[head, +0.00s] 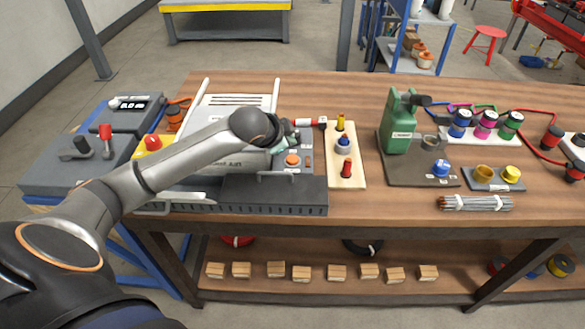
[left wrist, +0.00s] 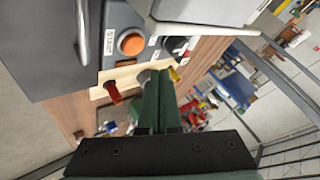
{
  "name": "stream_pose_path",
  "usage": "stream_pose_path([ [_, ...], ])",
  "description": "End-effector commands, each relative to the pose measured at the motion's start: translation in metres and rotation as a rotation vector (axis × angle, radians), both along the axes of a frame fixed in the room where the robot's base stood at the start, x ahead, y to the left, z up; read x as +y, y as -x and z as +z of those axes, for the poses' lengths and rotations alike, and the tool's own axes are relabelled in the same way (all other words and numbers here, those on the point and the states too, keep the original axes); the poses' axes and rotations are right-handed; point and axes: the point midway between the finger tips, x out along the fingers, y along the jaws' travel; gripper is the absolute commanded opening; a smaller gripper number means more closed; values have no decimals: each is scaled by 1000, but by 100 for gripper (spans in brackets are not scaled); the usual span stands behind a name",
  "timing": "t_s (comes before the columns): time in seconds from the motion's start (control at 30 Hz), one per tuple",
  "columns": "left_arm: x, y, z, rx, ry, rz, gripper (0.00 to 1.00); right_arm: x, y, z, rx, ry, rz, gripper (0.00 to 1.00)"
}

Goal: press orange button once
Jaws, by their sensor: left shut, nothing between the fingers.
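The orange button (head: 292,160) is a round cap on the grey control panel at the right part of the bench machine (head: 275,195). The orange button also shows in the left wrist view (left wrist: 131,42), with a small white label beside it. My left gripper (head: 284,142) is mostly hidden behind its own wrist and sits just beyond the button, apart from it. In the left wrist view its green fingers (left wrist: 158,76) are together and empty, pointing past the panel to the wooden board. My right gripper is not in view.
A wooden board (head: 355,178) with yellow, blue and red parts lies just right of the panel. A metal handle (head: 276,173) stands in front of the button. A green device (head: 398,125) stands further right. The bench front between the board and the wire bundle (head: 475,203) is clear.

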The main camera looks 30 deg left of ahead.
Motion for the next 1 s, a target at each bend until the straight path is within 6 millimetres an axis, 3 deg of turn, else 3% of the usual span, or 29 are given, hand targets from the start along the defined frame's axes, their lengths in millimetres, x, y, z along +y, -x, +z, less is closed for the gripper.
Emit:
stream_pose_path([
  [0.03,0,0,-12,-1,0,0,0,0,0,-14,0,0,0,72],
  [0.27,0,0,-30,1,0,2,0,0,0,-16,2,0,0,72],
  [1.0,0,0,-31,1,0,1,0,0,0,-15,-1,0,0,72],
])
